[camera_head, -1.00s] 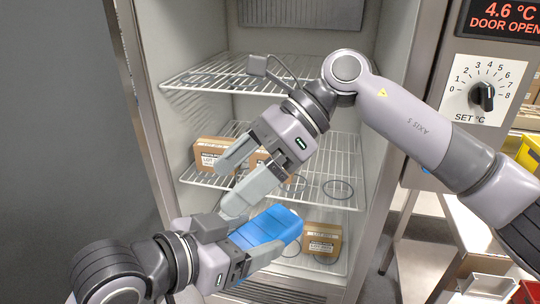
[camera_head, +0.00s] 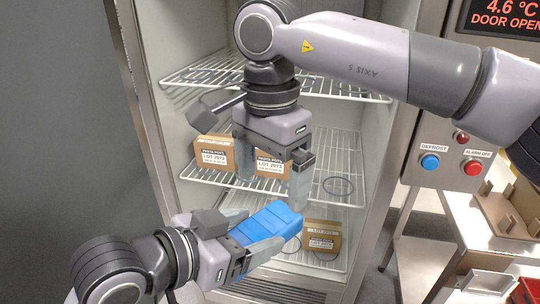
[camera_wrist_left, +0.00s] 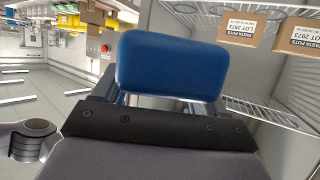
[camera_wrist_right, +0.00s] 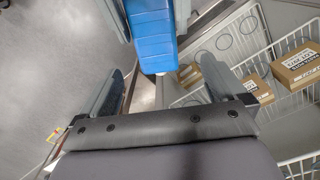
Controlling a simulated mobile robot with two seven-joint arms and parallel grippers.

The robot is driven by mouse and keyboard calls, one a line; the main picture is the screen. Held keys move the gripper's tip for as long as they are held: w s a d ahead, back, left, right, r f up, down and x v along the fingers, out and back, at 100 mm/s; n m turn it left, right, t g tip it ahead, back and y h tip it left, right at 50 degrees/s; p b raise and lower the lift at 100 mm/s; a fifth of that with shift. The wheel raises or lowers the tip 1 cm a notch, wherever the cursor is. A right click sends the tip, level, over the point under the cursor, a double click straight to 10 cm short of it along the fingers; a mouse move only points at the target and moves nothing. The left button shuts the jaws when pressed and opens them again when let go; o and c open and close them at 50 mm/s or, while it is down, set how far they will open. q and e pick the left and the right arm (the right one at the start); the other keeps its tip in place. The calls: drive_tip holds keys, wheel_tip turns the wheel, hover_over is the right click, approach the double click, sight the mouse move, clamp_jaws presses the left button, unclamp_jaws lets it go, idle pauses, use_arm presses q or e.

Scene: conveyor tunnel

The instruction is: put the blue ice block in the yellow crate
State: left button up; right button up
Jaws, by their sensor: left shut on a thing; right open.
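The blue ice block (camera_head: 268,222) is held in my left gripper (camera_head: 255,230), which is shut on its sides in front of the open fridge. The block fills the middle of the left wrist view (camera_wrist_left: 172,65). My right gripper (camera_head: 273,190) is open and points down, just above and behind the block in the head view. In the right wrist view the block (camera_wrist_right: 152,35) lies ahead of the open fingers, apart from them. The yellow crate is not clearly seen; yellow shapes (camera_wrist_left: 66,19) show far off in the left wrist view.
Wire shelves (camera_head: 330,160) in the fridge hold cardboard boxes (camera_head: 214,153), one lower down (camera_head: 322,236). The fridge's right post (camera_head: 385,190) stands close by. To the right are a control panel with buttons (camera_head: 450,163) and a bench (camera_head: 480,235).

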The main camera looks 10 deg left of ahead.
sight(269, 217)
wheel_tip(269, 217, down, 8)
drive_tip(key=shift+f, duration=0.25)
drive_tip(key=c, duration=1.3)
use_arm(q)
drive_tip(key=o, duration=1.6)
drive_tip(key=shift+c, duration=0.2)
use_arm(e)
drive_tip(key=shift+a+r, duration=0.1)
drive_tip(key=shift+s, duration=0.1)
use_arm(q)
drive_tip(key=shift+w+a, duration=0.15)
